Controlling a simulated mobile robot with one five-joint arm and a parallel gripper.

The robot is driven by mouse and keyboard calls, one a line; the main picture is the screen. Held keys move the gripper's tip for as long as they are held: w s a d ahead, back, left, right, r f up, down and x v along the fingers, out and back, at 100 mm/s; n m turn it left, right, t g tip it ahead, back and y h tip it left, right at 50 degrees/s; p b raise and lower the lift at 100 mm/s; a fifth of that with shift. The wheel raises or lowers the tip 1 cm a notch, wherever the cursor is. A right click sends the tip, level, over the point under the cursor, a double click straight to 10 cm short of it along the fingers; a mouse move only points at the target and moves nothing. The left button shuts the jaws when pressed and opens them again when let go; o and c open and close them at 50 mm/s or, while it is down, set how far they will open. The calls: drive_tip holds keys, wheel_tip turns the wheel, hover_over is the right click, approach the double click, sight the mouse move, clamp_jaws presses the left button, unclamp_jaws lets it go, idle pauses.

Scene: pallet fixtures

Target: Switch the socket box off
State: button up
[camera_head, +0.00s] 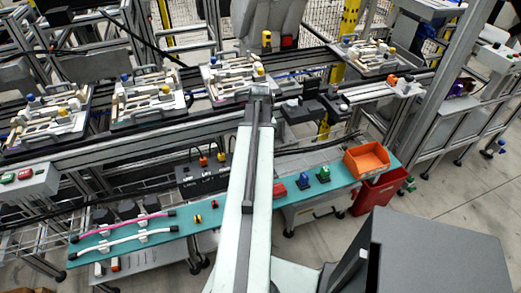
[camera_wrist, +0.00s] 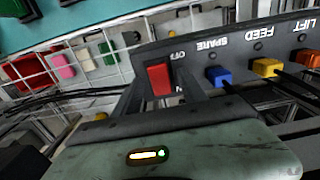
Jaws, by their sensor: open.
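The socket box (camera_head: 195,174) is a long dark box behind the teal shelf in the head view, partly hidden by my arm. In the wrist view the socket box (camera_wrist: 236,43) appears upside down, with labels SPARE, FEED and LIFT. Its red rocker switch (camera_wrist: 159,79) sits at the end beside small lettering that seems to read OFF. My gripper (camera_wrist: 160,74) is open, its dark fingers on either side of the red switch in the picture. I cannot tell whether they touch it. The gripper is hidden behind my arm in the head view.
Blue (camera_wrist: 219,76), yellow (camera_wrist: 266,68) and orange (camera_wrist: 308,58) plugs with black cables sit beside the switch. A teal shelf (camera_head: 330,193) carries coloured parts and an orange bin (camera_head: 366,159). Conveyor pallets (camera_head: 146,102) stand behind. A wire grid (camera_wrist: 85,60) lies left of the box.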

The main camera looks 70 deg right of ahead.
clamp_jaws()
drive_tip(key=shift+w+d+g+y, duration=0.2)
drive_tip(key=shift+d+g+y, duration=0.2)
drive_tip(key=shift+y, duration=0.1)
drive_tip(key=shift+a+g+y+b, duration=0.15)
drive_tip(key=shift+g+y+b, duration=0.15)
drive_tip(key=shift+g+y, duration=0.1)
unclamp_jaws()
drive_tip(key=shift+r, duration=0.15)
